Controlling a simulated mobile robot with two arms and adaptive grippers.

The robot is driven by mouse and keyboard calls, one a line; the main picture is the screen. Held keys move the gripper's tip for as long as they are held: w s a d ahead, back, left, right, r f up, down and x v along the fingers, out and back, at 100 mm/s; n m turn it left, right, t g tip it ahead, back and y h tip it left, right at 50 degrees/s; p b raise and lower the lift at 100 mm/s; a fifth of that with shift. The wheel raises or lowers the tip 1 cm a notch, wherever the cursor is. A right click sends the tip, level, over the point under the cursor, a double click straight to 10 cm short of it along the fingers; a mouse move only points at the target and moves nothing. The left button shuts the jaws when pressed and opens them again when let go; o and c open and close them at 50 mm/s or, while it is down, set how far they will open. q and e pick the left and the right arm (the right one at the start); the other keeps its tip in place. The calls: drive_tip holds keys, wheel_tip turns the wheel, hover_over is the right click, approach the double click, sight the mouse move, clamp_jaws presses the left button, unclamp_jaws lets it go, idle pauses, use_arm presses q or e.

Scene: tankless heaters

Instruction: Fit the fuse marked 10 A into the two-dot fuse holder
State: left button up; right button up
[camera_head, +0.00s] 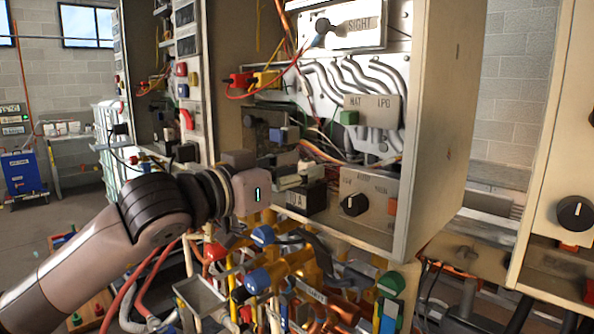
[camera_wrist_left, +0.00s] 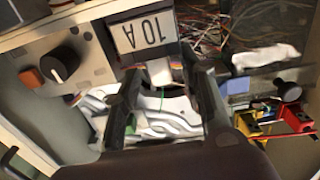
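A dark block with a white label reading 10 A (camera_head: 297,198) sits low in the open heater cabinet. In the left wrist view the same label (camera_wrist_left: 143,34) shows upside down, just beyond the fingertips. My left gripper (camera_wrist_left: 163,72) has its two dark fingers apart, and a small pale piece (camera_wrist_left: 159,73) shows between them; I cannot tell whether they touch it. In the head view my left gripper (camera_head: 284,181) reaches in beside the block. I cannot make out the two-dot holder's marks. My right gripper is out of view.
A panel with a black knob (camera_head: 354,205) is right of the label. The cabinet's side wall (camera_head: 440,130) stands further right. Pipes and coloured valves (camera_head: 290,270) crowd the space below. Red and yellow clips (camera_head: 252,80) with loose wires are above.

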use_arm(q)
drive_tip(key=shift+s+a, duration=0.1)
drive_tip(key=shift+a, duration=0.05)
drive_tip(key=b+v, duration=0.3)
drive_tip(key=v, duration=0.8)
drive_tip(key=shift+s+a, duration=0.2)
drive_tip(key=shift+s, duration=0.05)
